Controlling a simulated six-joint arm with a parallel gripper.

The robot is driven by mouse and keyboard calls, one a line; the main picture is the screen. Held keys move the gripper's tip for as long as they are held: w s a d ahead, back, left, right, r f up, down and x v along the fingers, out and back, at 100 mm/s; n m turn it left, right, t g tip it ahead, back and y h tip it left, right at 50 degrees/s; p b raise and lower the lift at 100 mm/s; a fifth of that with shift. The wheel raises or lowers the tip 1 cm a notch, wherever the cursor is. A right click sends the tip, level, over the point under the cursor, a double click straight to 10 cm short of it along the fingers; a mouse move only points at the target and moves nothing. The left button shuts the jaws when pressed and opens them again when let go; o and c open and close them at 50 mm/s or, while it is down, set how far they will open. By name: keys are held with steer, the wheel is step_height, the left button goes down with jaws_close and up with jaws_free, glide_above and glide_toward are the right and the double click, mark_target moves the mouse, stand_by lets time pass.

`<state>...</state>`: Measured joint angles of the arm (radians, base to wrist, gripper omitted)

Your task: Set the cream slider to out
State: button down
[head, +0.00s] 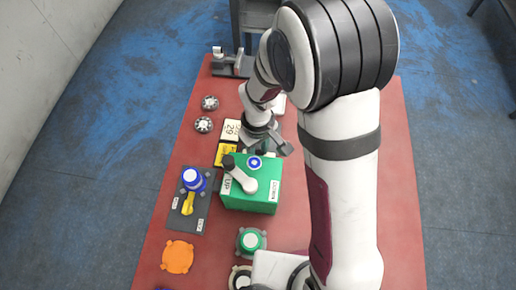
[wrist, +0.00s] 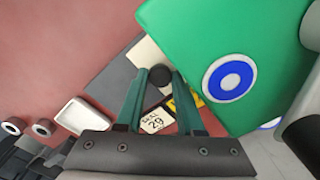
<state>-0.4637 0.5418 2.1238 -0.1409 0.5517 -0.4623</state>
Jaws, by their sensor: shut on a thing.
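In the wrist view, a cream piece (wrist: 146,56), apparently the cream slider, lies on a dark grey plate (wrist: 112,82) beside the green box. A round black knob (wrist: 158,77) stands at its near end. My gripper (wrist: 160,80) has its green fingers shut on this knob, one on each side. In the head view my gripper (head: 268,147) is just behind the green box, and the slider is hidden there by the box and my arm. Any out mark is not visible.
The green box (head: 250,197) with a grey lever (head: 240,174) and a blue-ringed button (head: 255,162) stands close to the gripper.

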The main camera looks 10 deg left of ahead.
stand_by(0.8)
steer(key=w, duration=1)
steer(key=shift+w+r, duration=0.1)
steer(key=shift+w, duration=0.2)
steer(key=c, duration=0.8)
jaws_free()
step_height(320, 180, up, 16)
steer(key=shift+f, duration=0.15)
steer(key=shift+s, duration=0.1)
